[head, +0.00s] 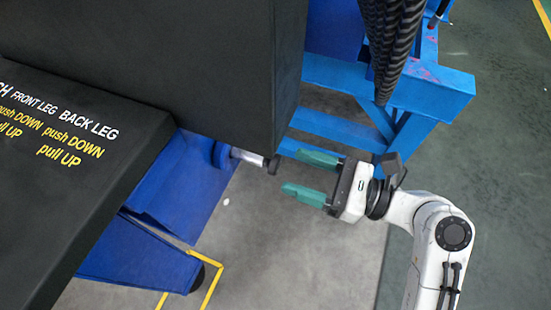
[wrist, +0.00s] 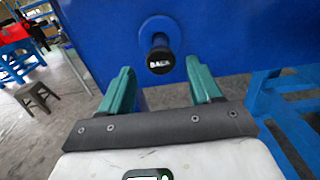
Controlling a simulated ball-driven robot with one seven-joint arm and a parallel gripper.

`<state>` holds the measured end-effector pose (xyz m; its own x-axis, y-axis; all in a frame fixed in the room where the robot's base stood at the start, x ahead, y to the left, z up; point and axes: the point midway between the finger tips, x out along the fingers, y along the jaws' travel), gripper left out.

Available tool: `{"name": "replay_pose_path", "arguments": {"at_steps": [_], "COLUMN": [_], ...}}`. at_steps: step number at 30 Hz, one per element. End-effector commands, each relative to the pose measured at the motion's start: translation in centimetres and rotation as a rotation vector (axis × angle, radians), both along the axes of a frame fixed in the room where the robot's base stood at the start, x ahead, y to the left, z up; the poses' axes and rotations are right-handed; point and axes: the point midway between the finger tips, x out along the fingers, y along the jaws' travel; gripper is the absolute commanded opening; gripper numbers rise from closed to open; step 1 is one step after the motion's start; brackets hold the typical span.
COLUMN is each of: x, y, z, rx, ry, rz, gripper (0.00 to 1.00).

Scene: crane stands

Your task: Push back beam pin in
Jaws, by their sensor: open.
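The back beam pin (head: 250,158) is a short metal rod with a dark end cap, sticking out to the right from a blue beam collar under the big dark block. In the wrist view the pin's round black cap (wrist: 160,61) faces the camera and carries white lettering that seems to read BACK. My gripper (head: 290,172) has two green fingers, open and empty, pointing left at the pin. The pin's cap is close to the fingertips, roughly level with the gap between them. In the wrist view the cap shows between and beyond the fingers (wrist: 160,85), apart from both.
A black panel (head: 70,190) with painted leg labels lies at the left. A large dark block (head: 180,70) hangs above the pin. A blue frame (head: 430,90) with dark coiled hoses stands behind my gripper. The grey floor below is mostly clear. A stool (wrist: 36,92) stands far left.

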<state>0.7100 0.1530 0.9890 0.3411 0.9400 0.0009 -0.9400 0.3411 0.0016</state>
Motion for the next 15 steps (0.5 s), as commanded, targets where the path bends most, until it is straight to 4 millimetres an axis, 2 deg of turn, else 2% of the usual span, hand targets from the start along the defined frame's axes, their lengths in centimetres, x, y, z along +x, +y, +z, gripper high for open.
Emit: {"name": "replay_pose_path", "arguments": {"at_steps": [1, 6, 15], "x": [0.3, 1.2, 1.9], "y": [1.0, 3.5, 5.2], "z": [0.1, 0.1, 0.0], "rx": [0.000, 0.000, -0.002], "ry": [0.000, 0.000, 0.000], "rz": [0.004, 0.004, -0.001], "gripper": [0.63, 0.63, 0.63]}}
